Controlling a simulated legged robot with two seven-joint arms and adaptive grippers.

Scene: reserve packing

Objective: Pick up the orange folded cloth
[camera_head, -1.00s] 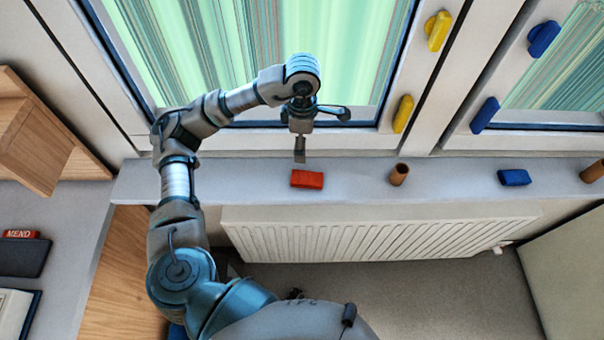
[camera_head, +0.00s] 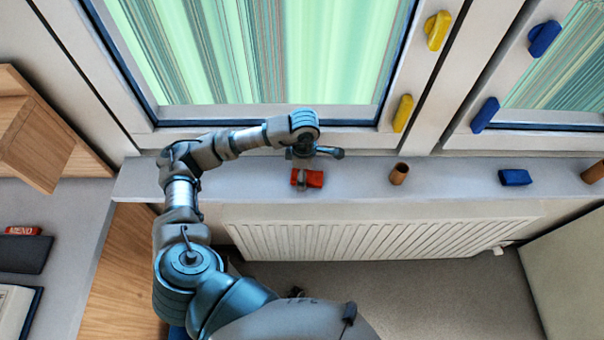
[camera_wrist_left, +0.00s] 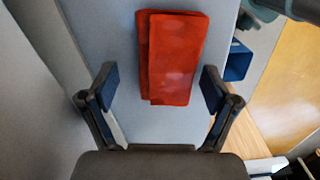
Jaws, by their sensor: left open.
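The orange folded cloth (camera_head: 314,179) lies on the window sill (camera_head: 350,182) below the left window, looking red-orange. My left gripper (camera_head: 301,178) is over the cloth in the head view and hides part of it. In the left wrist view the cloth (camera_wrist_left: 173,58) lies ahead of the fingertips, roughly centred between them. My left gripper (camera_wrist_left: 158,88) is open there, with one finger to each side and nothing held. The cloth's near end comes about level with the fingertips. I cannot tell whether the gripper touches it. My right gripper is not in view.
A brown cup (camera_head: 399,174) and a blue folded item (camera_head: 515,177) stand to the right along the sill. Yellow handles (camera_head: 403,113) are on the window frame. A white radiator (camera_head: 380,232) is below the sill. The sill between cloth and cup is clear.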

